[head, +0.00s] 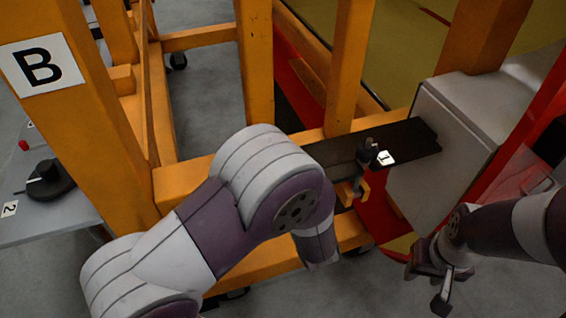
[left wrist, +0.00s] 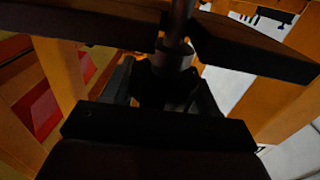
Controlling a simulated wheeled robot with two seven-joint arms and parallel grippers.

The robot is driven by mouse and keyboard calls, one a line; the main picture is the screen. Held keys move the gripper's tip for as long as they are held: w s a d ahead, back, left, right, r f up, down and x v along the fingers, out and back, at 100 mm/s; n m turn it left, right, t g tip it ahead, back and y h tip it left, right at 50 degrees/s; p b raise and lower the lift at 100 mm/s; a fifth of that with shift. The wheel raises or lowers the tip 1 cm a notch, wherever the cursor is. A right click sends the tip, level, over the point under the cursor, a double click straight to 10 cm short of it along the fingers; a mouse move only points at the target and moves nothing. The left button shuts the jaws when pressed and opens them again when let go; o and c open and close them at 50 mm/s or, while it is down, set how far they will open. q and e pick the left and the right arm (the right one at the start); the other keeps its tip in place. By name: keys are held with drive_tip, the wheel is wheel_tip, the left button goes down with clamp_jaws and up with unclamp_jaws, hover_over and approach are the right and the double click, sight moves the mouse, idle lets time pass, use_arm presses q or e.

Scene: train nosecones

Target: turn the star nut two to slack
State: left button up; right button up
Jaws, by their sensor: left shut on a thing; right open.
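In the left wrist view my left gripper (left wrist: 163,90) is shut on a dark nut-like piece (left wrist: 155,72). A grey collar and an upright rod (left wrist: 180,15) rise from it past a dark bar (left wrist: 240,48). The view is dark, and no number shows on this piece. In the head view my left arm crosses the middle and hides its gripper. A dark star nut (head: 367,152) with a tag marked 1 stands on the dark bar (head: 415,138). My right gripper (head: 432,285) is open and empty at the lower right, apart from the bar.
Orange posts (head: 258,65) and beams of frame B surround the bar. A grey box (head: 440,145) stands at its right end. A grey table (head: 75,212) at the left bears a black knob (head: 48,182) and a tag marked 2 (head: 10,208). Open floor shows at the lower right.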

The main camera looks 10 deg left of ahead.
use_arm(q)
drive_tip(key=n+g+y, duration=0.5)
drive_tip(key=g+y, duration=0.1)
drive_tip(key=shift+s+a+n, duration=0.25)
drive_tip(key=shift+n, duration=0.15)
drive_tip(key=n+g, duration=0.1)
drive_tip(key=g, duration=0.1)
drive_tip(key=n+g+y, duration=0.1)
drive_tip(key=n+g, duration=0.1)
drive_tip(key=n+g+y, duration=0.1)
drive_tip(key=g, duration=0.2)
drive_tip(key=shift+s+a+n, duration=0.15)
drive_tip(key=shift+s+n, duration=0.15)
drive_tip(key=shift+r+g, duration=0.1)
drive_tip(key=shift+g, duration=0.3)
drive_tip(key=o, duration=0.9)
drive_tip(key=shift+o, duration=0.4)
drive_tip(key=shift+s+a, duration=0.1)
